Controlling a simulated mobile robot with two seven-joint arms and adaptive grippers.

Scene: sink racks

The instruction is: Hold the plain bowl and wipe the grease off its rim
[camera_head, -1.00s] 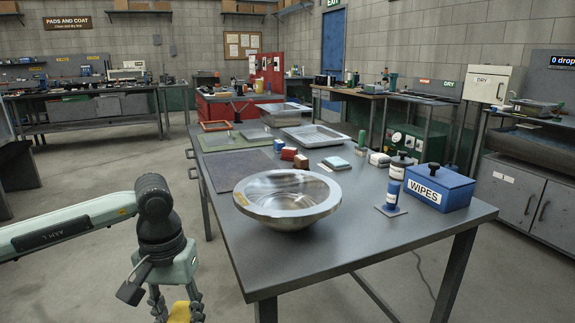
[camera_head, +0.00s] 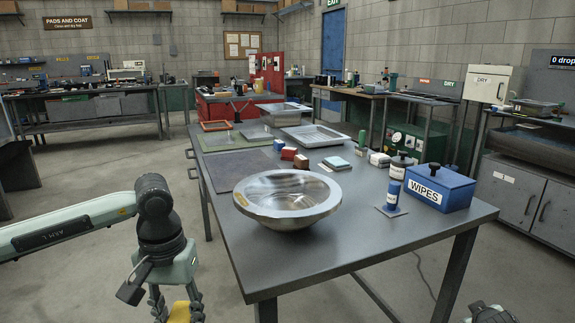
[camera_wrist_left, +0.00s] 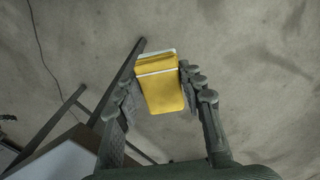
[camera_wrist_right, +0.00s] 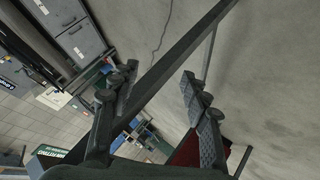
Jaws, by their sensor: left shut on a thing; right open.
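The plain bowl (camera_head: 287,215) is a wide steel bowl standing upright near the front of the grey table. A yellowish-brown smear, likely grease (camera_head: 241,199), shows on the left of its rim. My left gripper (camera_head: 178,310) hangs beside the table's left front corner, apart from the bowl. In the left wrist view my left gripper (camera_wrist_left: 158,90) is shut on a yellow pad (camera_wrist_left: 162,95) with a white edge. My right gripper (camera_wrist_right: 155,85) is open and empty. Part of my right arm (camera_head: 490,314) shows at the bottom right of the head view, off the table.
The table's front right is clear.

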